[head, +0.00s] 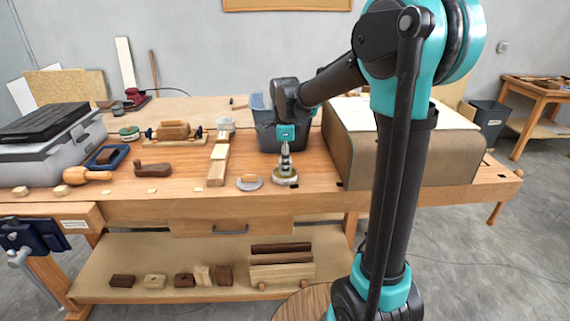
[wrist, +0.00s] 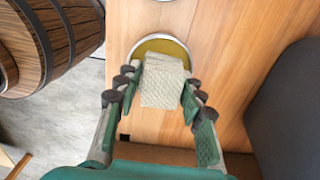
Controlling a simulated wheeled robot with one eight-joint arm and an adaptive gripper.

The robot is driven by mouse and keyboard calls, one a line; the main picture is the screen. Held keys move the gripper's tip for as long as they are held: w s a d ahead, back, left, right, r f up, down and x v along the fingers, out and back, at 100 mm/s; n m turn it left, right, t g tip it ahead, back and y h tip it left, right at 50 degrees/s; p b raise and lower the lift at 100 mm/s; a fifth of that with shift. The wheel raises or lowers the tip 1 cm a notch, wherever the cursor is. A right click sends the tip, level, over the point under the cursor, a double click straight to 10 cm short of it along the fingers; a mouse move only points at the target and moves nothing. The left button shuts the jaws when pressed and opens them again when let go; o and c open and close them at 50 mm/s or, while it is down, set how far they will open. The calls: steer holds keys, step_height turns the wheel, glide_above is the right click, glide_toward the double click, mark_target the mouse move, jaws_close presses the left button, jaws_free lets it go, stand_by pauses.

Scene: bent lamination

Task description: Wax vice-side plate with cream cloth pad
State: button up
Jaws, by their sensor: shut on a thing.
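My gripper (wrist: 153,88) is shut on the cream cloth pad (wrist: 163,82), a pale woven block between its fingers. The pad is over a round yellow tin (wrist: 181,52) with a silver rim; whether they touch I cannot tell. In the head view my gripper (head: 286,160) points straight down at this tin (head: 286,180) near the bench's front edge; the pad is hard to make out there. A blue vice (head: 32,236) is on the bench's front left. I cannot tell which thing is the vice-side plate.
A grey disc (head: 250,183) lies just left of the tin. A blue-grey bin (head: 264,128) stands behind, and a large brown box (head: 402,150) right. A wooden form (head: 173,131), long block (head: 217,165) and black-lidded case (head: 45,140) are farther left. A barrel (wrist: 52,40) is below the front edge.

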steer(key=shift+f, duration=0.55)
stand_by(1.3)
steer(key=shift+r, duration=3.55)
